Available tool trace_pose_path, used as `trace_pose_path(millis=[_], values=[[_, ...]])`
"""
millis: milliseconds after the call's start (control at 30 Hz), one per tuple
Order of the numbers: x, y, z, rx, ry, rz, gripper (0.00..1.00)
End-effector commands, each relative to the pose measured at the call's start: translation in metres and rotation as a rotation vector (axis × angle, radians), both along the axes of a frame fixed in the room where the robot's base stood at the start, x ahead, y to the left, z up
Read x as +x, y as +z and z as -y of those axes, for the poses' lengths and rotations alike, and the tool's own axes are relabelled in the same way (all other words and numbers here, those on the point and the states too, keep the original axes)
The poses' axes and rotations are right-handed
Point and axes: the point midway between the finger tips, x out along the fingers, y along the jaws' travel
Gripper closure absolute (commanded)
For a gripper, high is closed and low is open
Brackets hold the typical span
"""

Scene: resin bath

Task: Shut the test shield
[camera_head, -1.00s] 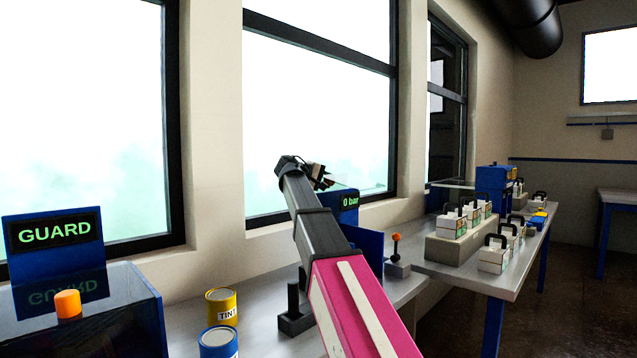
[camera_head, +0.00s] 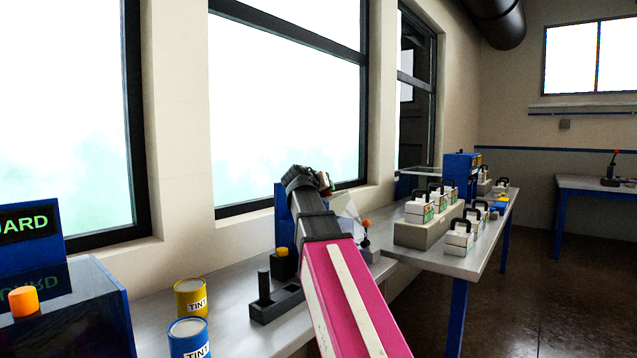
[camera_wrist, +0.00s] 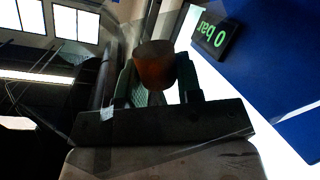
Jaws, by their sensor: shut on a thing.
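The test rig is a blue unit (camera_head: 283,212) on the bench, partly hidden behind my arm. A clear panel, which looks like the test shield (camera_head: 346,212), hangs tilted on its right side. My gripper (camera_head: 325,187) is at the top of the rig beside the panel. In the wrist view my gripper (camera_wrist: 158,88) is shut on an orange-brown knob (camera_wrist: 154,65), seemingly the shield's handle. The rig's display (camera_wrist: 215,35) reads "0 bar" in green. The shield's lower edge is hard to make out.
A lever with an orange ball (camera_head: 366,223) stands right of the rig. A black stand (camera_head: 276,304) and two tint cans, yellow (camera_head: 191,297) and blue (camera_head: 189,338), are nearer. The guard box (camera_head: 70,310) is at left. Several white handled containers (camera_head: 419,210) stand farther right.

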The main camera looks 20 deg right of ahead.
Motion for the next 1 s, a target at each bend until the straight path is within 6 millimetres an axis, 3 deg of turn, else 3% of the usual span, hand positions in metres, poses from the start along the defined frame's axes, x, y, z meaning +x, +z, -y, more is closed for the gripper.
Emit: trace_pose_path(millis=[300,800,833,867,900,1000], values=[[-0.010,-0.016,0.007,0.062,0.000,0.084,1.00],[-0.010,-0.017,0.007,0.070,-0.001,0.097,1.00],[-0.010,-0.017,0.007,0.070,-0.001,0.097,0.61],[-0.010,-0.017,0.007,0.070,-0.001,0.097,0.51],[-0.010,-0.017,0.007,0.070,-0.001,0.097,0.42],[-0.010,-0.017,0.007,0.070,-0.001,0.097,0.42]])
